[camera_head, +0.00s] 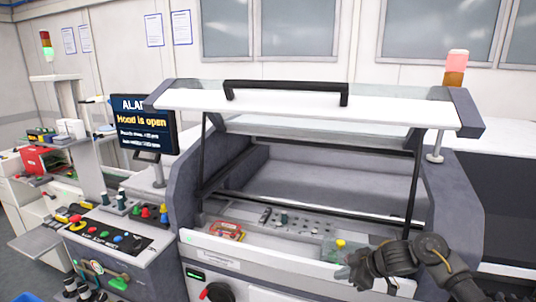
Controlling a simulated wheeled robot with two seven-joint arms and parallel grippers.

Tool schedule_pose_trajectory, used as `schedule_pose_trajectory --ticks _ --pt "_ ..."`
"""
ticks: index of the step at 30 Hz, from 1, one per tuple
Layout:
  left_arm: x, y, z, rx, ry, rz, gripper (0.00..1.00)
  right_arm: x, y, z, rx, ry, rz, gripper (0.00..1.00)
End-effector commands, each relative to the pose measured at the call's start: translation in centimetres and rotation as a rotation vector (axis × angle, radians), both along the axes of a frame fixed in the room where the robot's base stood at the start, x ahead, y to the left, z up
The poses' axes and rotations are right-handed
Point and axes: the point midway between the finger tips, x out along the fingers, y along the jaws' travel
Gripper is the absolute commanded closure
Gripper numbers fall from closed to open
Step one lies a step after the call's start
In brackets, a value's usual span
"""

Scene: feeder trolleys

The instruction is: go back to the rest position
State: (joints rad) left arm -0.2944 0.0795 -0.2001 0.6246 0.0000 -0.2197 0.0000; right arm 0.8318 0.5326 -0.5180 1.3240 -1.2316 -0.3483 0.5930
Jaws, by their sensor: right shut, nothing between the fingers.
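My right gripper (357,268) is at the lower right, at the front edge of the machine. It is shut with nothing visible in it, and its arm comes in from the lower right. My left gripper is not in view. The machine's hood (310,104) is raised, with a black handle (285,87) on top.
A screen (143,122) reads "Hood is open". A control panel (108,232) with coloured buttons stands at the left. A signal lamp (455,68) glows red at the right.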

Motion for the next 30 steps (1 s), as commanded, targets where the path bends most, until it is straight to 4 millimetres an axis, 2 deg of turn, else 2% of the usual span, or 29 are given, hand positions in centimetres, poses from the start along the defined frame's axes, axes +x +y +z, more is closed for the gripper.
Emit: schedule_pose_trajectory --ticks 1,5,8,11,12,14,18,21,27,30 --pt "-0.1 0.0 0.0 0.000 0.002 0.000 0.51 -0.7 1.0 -1.3 -0.003 -0.015 -0.004 1.00" --pt "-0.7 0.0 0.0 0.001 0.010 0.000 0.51 -2.4 3.2 -4.2 -0.017 -0.070 -0.040 1.00" --pt "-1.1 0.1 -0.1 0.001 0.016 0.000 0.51 -4.8 5.1 -6.5 -0.022 -0.110 -0.098 1.00" --pt "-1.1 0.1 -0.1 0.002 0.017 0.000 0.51 -8.5 6.3 -8.7 -0.029 -0.131 -0.204 1.00" --pt "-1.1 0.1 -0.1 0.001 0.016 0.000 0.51 -10.3 6.5 -9.4 -0.033 -0.127 -0.258 1.00" --pt "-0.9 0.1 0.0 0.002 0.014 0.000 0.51 -13.2 6.2 -10.2 -0.041 -0.107 -0.346 1.00" --pt "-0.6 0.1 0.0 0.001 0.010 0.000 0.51 -20.5 4.1 -11.6 -0.073 -0.001 -0.551 1.00" --pt "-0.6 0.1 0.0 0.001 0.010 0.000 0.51 -25.0 2.6 -12.0 -0.095 0.083 -0.659 1.00" --pt "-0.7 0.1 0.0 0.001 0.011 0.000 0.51 -32.2 0.3 -12.2 -0.127 0.236 -0.800 1.00" --pt "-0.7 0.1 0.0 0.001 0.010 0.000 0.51 -35.1 -0.6 -12.1 -0.139 0.301 -0.856 1.00"
